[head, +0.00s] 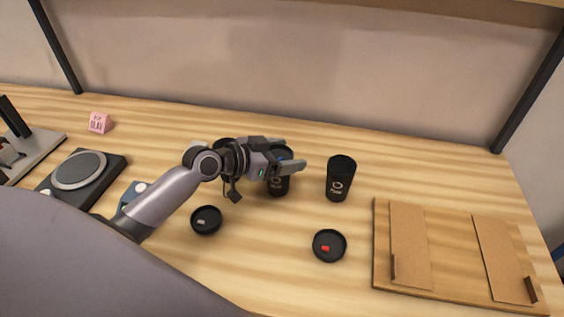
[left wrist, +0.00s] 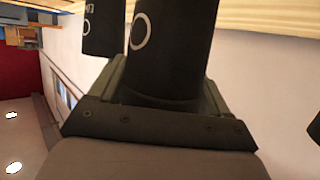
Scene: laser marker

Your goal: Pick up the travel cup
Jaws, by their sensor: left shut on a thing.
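A black travel cup (head: 279,187) with a white logo stands between the fingers of my left gripper (head: 292,161), partly hidden by them. The left gripper is shut on this cup. The held cup (left wrist: 170,45) fills the middle of the left wrist view, between the fingers. A second black cup (head: 340,179) with a white logo stands upright to the right, apart from the gripper. Another dark round thing (head: 224,145) is mostly hidden behind my left wrist. My right gripper is not in view.
Two black round lids lie on the wooden table, one with a pale tab (head: 206,220) and one with a red tab (head: 329,245). A wooden board (head: 455,235) with brown panels lies at the right. A round-plated device (head: 80,170) and a pink block (head: 100,122) are at the left.

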